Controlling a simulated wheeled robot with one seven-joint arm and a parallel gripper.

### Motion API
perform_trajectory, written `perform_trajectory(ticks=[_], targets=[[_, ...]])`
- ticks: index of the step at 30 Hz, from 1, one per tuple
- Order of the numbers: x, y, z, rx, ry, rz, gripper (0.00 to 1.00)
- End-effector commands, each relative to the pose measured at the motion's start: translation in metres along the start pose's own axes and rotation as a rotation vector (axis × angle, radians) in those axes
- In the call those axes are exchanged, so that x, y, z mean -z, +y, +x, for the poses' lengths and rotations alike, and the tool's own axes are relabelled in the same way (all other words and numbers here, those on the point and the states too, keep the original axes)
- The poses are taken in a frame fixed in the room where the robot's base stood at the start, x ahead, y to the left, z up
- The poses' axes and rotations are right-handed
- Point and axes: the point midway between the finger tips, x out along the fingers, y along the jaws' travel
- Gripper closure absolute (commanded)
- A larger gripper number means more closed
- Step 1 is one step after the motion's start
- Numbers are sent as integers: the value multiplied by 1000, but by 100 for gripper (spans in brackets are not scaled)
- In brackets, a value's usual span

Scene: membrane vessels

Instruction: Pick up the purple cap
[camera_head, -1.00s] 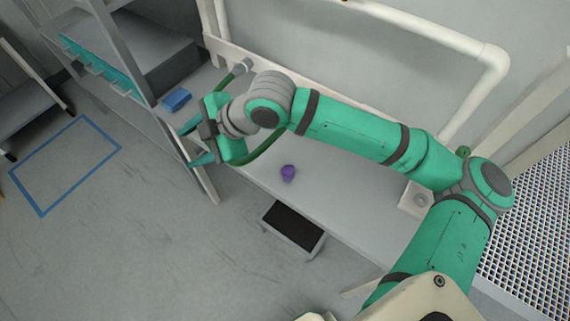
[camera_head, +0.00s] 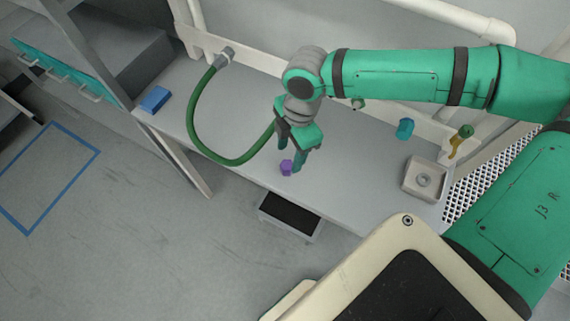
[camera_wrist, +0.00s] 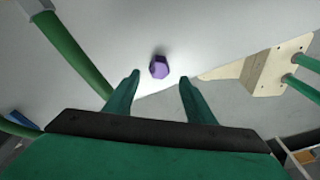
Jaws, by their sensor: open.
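The small purple cap (camera_head: 286,167) sits on the grey bench top near its front edge. My gripper (camera_head: 292,171) points down close beside it in the head view, with one finger partly in front of or next to the cap. In the wrist view the purple cap (camera_wrist: 159,67) lies just beyond the fingertips, roughly midway between them. My gripper (camera_wrist: 160,76) is open there, with nothing between its fingers. I cannot tell the exact height of the fingertips above the bench.
A green hose (camera_head: 195,120) curves over the bench left of my gripper. A blue block (camera_head: 155,99) lies at the bench's left end. A teal piece (camera_head: 405,129) and a square fixture (camera_head: 426,180) stand to the right. A dark-topped step (camera_head: 290,216) is below the front edge.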

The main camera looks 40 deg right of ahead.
Motion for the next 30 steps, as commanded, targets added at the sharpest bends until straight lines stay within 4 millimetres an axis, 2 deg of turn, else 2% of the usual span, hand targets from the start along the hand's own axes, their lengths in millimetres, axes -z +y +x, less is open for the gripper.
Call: perform_trajectory(ticks=[8,18,27,28,30], targets=[[3,2,20,0,1,-7,50],[4,3,62,0,1,-10,50],[2,3,68,-2,1,-7,50],[2,3,68,-2,1,-7,52],[2,3,67,-2,1,-7,69]])
